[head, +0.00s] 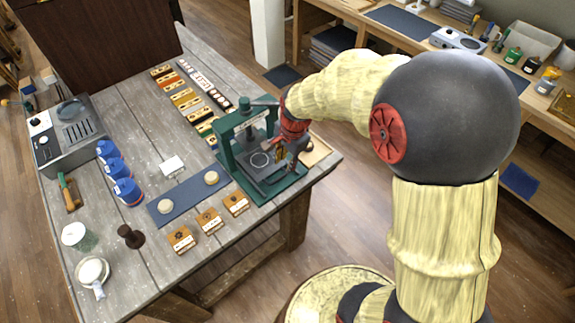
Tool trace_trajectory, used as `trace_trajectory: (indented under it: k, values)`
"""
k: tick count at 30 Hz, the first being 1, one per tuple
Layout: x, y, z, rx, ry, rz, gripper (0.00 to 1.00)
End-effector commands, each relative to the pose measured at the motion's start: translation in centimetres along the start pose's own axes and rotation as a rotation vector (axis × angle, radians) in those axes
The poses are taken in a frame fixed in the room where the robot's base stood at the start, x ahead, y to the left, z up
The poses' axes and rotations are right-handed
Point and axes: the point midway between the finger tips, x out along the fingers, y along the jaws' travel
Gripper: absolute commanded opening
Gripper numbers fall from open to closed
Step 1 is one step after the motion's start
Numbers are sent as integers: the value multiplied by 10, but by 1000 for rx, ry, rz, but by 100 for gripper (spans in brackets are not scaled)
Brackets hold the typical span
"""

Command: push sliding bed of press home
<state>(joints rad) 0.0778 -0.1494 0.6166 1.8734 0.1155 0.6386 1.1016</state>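The green press (227,150) stands near the right end of the grey wooden table. Its sliding bed (270,183) is a dark plate low in the green frame, and it reaches out toward the front side of the press. A pale ring shows on a dark surface inside the frame. My gripper (275,152), at the end of my cream and red arm, is pointed down at the right side of the press, above the bed. Its fingers are small and partly lost against the dark press. I cannot tell whether they are open or touching the bed.
A blue mat (180,201) with two pale discs lies left of the press. Several wooden blocks (209,220) sit in front of it. Type strips (184,98) lie behind it. Blue jars (116,168) and a grey machine (68,138) stand farther left.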

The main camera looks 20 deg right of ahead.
Motion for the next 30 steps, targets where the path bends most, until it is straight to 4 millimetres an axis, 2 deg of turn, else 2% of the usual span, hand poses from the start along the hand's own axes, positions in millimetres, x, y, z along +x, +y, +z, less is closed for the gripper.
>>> trace_trajectory:
  k: [5, 18, 23, 30]
  values:
    - [7, 1, 0, -30, -2, 2, 27]
    - [69, 0, 0, -27, -3, 1, 27]
    - [77, 0, 0, -26, -2, 0, 27]
    - [78, 0, 0, -26, -2, 0, 27]
